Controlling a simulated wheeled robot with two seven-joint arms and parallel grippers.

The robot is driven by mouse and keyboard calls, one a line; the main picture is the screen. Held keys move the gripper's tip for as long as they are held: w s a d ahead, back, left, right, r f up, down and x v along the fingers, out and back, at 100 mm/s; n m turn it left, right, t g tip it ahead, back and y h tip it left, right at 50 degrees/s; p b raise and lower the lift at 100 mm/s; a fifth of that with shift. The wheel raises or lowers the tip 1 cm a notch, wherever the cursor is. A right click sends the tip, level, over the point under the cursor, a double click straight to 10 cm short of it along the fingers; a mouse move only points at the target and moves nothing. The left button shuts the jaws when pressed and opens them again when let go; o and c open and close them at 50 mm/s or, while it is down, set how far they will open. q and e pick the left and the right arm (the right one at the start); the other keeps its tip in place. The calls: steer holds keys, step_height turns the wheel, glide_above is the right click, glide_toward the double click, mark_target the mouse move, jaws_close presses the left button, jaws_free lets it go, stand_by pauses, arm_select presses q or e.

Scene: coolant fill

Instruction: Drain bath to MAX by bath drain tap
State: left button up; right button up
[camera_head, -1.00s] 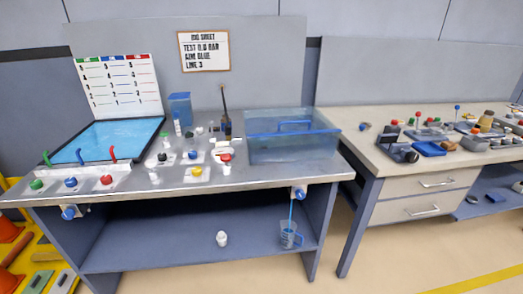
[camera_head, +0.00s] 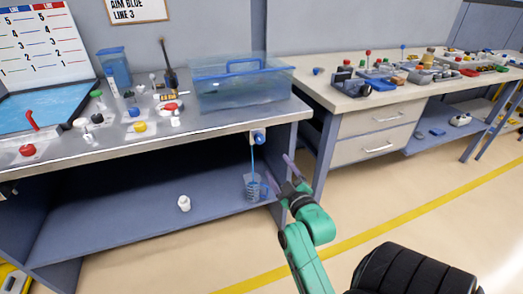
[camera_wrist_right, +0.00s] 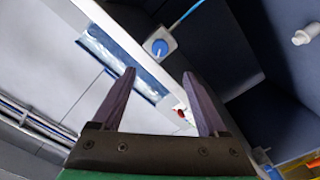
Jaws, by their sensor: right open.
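The bath (camera_head: 238,92) is a clear blue-tinted tank with a blue handle, standing at the right end of the metal bench. I cannot read a MAX mark or a clear liquid level on it. The bath drain tap (camera_head: 258,137) is a blue knob on a pale block at the bench's front edge. A blue tube hangs from it into a clear jug (camera_head: 253,188) on the lower shelf. My right gripper (camera_head: 278,169) is open and empty, below and right of the tap. In the right wrist view the tap (camera_wrist_right: 158,46) shows beyond the open fingers (camera_wrist_right: 159,74), apart from them.
A white fitting (camera_head: 184,203) lies on the lower shelf (camera_head: 120,220). Small taps and valves, with red (camera_head: 27,150) and yellow (camera_head: 140,127) knobs among them, stand on the bench top. A second bench (camera_head: 330,92) with drawers stands to the right. Open floor lies in front.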

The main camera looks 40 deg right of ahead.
mark_target(261, 141)
steer(key=x, duration=1.4)
steer(key=shift+w+d, duration=0.1)
steer(key=shift+w, duration=0.2)
jaws_close()
